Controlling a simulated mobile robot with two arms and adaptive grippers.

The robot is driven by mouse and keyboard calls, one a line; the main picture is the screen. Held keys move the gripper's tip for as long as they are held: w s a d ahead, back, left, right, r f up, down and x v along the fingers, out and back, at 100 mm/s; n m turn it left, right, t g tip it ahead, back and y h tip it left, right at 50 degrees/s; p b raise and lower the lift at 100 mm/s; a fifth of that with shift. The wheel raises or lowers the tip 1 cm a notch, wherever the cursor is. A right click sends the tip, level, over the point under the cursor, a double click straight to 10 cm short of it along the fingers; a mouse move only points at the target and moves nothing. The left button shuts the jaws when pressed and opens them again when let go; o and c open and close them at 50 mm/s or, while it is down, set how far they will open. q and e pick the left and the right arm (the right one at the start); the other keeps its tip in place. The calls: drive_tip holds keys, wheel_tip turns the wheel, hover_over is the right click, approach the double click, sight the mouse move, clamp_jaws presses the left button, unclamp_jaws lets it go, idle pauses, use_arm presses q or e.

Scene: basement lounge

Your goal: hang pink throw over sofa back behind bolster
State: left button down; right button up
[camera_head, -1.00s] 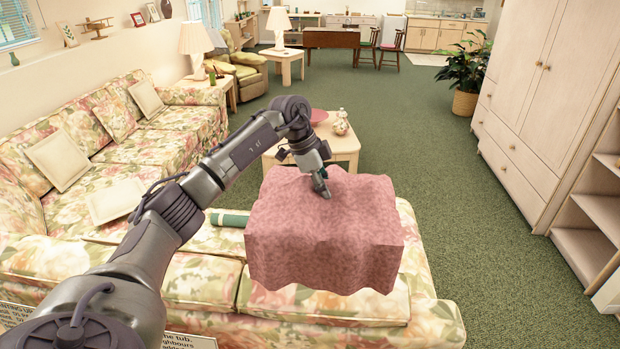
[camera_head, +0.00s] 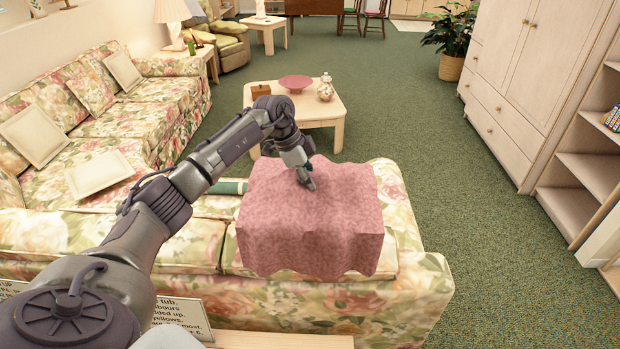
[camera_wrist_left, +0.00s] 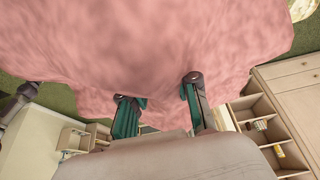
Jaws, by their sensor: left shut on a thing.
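The pink throw (camera_head: 310,225) hangs in a draped, box-like shape above or against the near floral sofa (camera_head: 365,300), in front of its back cushions. My left gripper (camera_head: 308,184) is at the throw's top, shut on it. In the left wrist view the throw (camera_wrist_left: 150,50) fills the upper part, and the two fingers (camera_wrist_left: 160,98) reach up to its cloth. A green bolster (camera_head: 228,187) lies on the sofa just left of the throw, part of it hidden. Whether the throw touches the sofa back is unclear. My right gripper is not in view.
Text panels (camera_head: 180,318) stand at the near edge. A wardrobe (camera_head: 530,85) and shelves (camera_head: 575,165) line the right; green carpet between is clear.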

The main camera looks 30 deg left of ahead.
use_arm(q)
wheel_tip(320, 180, down, 3)
drive_tip(key=shift+a+f+b, duration=0.1)
drive_tip(key=shift+f+b, duration=0.05)
drive_tip(key=shift+b, duration=0.9)
wheel_tip(320, 180, down, 17)
drive_tip(key=b, duration=0.6)
drive_tip(key=shift+r+b, duration=0.2)
drive_tip(key=shift+b, duration=0.2)
drive_tip(key=shift+f+b, duration=0.3)
drive_tip(key=shift+f, duration=0.4)
drive_tip(key=c, duration=0.8)
unclamp_jaws()
drive_tip(key=shift+o, duration=0.2)
drive_tip(key=shift+s, duration=0.1)
drive_tip(key=v, duration=1.2)
